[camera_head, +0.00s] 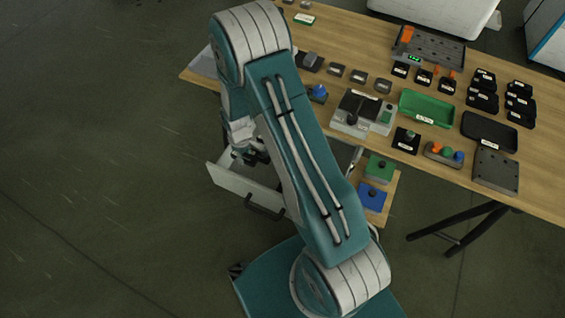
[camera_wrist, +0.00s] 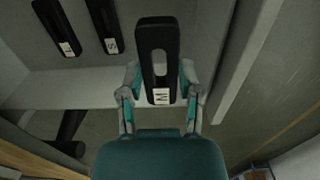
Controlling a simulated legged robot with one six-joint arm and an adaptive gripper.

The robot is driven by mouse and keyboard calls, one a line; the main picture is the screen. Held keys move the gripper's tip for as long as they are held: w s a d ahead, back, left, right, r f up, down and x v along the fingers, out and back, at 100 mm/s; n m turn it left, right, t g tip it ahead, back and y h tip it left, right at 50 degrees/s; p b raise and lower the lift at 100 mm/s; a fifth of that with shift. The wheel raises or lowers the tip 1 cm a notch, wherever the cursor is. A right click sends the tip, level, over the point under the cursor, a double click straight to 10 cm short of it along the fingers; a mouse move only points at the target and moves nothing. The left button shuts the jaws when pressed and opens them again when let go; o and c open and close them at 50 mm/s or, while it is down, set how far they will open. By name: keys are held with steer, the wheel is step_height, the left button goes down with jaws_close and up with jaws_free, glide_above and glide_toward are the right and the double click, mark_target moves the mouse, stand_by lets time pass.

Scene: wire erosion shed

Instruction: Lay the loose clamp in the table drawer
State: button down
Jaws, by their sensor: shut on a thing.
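A black slotted clamp (camera_wrist: 158,35) with a white label reading M is held between the fingers of my gripper (camera_wrist: 160,98), seen in the wrist view. The table drawer (camera_head: 236,181) is pulled open, with a pale front and dark handle. In the wrist view the drawer's pale front wall (camera_wrist: 60,88) passes under the clamp, and the clamp's far end reaches over the inside. I cannot tell its height above the drawer floor. In the head view my arm hides most of the gripper (camera_head: 249,153) and the clamp.
The tabletop (camera_head: 335,37) holds a green tray (camera_head: 425,108), a black tray (camera_head: 489,131) and several small parts. Floor left of the drawer is clear.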

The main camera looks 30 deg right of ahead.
mark_target(248, 173)
step_height(248, 173, down, 10)
steer(key=shift+r, duration=0.1)
stand_by(0.4)
steer(key=shift+c, duration=1.5)
jaws_free()
